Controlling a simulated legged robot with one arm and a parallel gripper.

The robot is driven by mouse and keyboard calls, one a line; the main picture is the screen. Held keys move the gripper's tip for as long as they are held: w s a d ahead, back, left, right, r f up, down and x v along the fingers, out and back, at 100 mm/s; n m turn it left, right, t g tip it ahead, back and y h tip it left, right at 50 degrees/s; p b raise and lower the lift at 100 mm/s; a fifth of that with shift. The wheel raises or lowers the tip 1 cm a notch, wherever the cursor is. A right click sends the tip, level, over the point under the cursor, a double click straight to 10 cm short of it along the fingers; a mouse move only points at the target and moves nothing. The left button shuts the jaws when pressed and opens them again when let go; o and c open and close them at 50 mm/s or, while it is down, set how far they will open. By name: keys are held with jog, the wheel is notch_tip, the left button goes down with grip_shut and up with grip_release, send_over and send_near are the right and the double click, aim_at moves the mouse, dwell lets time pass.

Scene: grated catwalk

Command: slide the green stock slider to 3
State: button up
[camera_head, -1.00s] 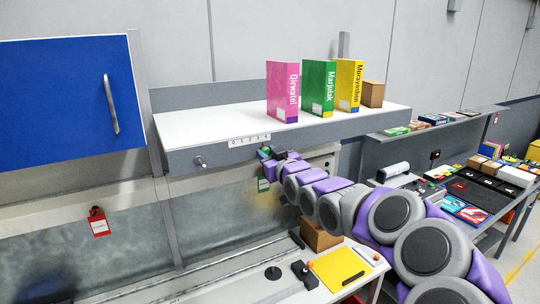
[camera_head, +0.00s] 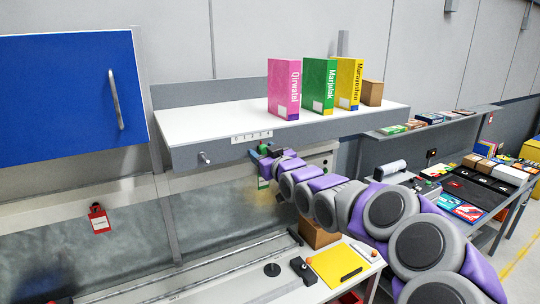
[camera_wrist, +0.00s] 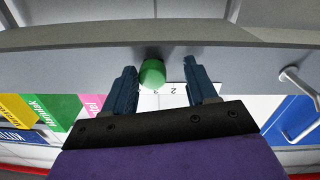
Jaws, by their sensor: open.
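The green slider knob (camera_wrist: 152,73) shows in the wrist view at the shelf's front edge. My gripper (camera_wrist: 172,78) is open around it, with one finger on each side. The knob is close to the left finger, with a clear gap to the right finger; I cannot tell whether it touches the left one. The white number scale (camera_wrist: 172,98) shows upside down behind the knob, partly hidden by it and my gripper. In the head view the scale (camera_head: 251,138) is on the shelf front, just above my gripper (camera_head: 259,152), which largely hides the knob.
Pink (camera_head: 285,90), green (camera_head: 319,87) and yellow (camera_head: 349,84) binders stand on the white shelf (camera_head: 215,122) above my arm. A grey peg (camera_head: 204,158) sticks out left of the scale. A blue cabinet door (camera_head: 70,90) is at the far left.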

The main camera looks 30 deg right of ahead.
jog(key=shift+s+a, duration=0.15)
jog(key=shift+s, duration=0.4)
jog(key=shift+s+d+b, duration=0.9)
jog(key=shift+s+b, duration=0.75)
jog(key=shift+s, duration=6.45)
jog(key=s+a+f+g+y+b, duration=0.1)
jog(key=s+a+f+g+b, duration=0.15)
jog(key=a+f, duration=0.4)
jog(key=s+a+f+g+b, duration=0.2)
jog(key=a+f+g, duration=0.15)
jog(key=f, duration=0.55)
jog(key=s+a+f+g+y+b, duration=0.1)
jog(key=s+a+f+g+b, duration=0.2)
jog(key=f, duration=0.5)
jog(key=s+a+f+g+b, duration=0.1)
jog(key=s+a+f+g, duration=0.1)
jog(key=s+f, duration=0.3)
jog(key=s+a+f+m+g+h+b, duration=0.1)
jog(key=s+f+g, duration=0.4)
jog(key=s, duration=0.6)
jog(key=s+a+f+g+h+b, duration=0.1)
jog(key=s+a+f+g+b, duration=0.1)
jog(key=s, duration=0.6)
notch_tip(320, 180, down, 3)
jog(key=shift+s+a+r+m+g+b, duration=0.1)
jog(key=shift+s+a+m+g+b, duration=0.25)
jog(key=shift+a+g, duration=0.6)
